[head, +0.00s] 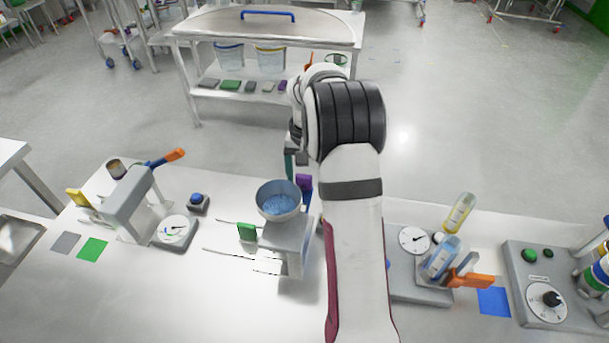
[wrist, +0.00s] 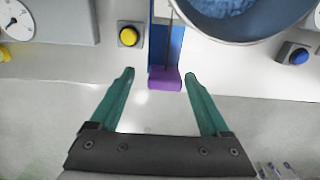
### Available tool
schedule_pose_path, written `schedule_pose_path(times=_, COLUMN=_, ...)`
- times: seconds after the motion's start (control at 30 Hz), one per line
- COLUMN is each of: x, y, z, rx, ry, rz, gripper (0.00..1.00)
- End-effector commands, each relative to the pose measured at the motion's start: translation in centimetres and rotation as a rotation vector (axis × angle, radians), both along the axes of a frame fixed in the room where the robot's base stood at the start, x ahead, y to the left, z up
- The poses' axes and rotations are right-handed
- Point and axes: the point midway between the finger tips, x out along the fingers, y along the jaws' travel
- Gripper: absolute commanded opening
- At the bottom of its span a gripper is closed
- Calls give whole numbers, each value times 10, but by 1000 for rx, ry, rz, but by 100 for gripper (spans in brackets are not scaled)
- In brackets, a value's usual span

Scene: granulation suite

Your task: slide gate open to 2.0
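A purple handle (wrist: 166,80) sits at the near end of a blue slide strip (wrist: 158,52) with a thin rod along it, in the wrist view; I take it as the slide gate's handle. In the head view the purple piece (head: 305,182) shows beside a grey bowl (head: 279,212) of blue granules. My gripper (wrist: 160,74) has its green fingers spread, with the handle between the tips and gaps on both sides. In the head view my arm hides most of the gripper; a green finger (head: 289,166) shows. No opening scale is readable.
The bowl's rim (wrist: 220,40) overhangs close to the right fingertip in the wrist view. A yellow button (wrist: 128,36) lies left of the strip and a blue button (wrist: 297,55) right. A green block (head: 247,231) stands left of the bowl's stand.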

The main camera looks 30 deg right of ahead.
Motion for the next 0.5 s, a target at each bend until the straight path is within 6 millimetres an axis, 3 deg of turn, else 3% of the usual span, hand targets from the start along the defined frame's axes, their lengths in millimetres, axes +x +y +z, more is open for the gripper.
schedule_pose_path(times=0.27, x=1, y=1, z=7, rx=1, ry=-2, rz=0, gripper=80)
schedule_pose_path(times=0.37, x=1, y=0, z=25, rx=-1, ry=-4, rz=0, gripper=80)
schedule_pose_path(times=0.5, x=2, y=0, z=63, rx=-1, ry=-5, rz=0, gripper=80)
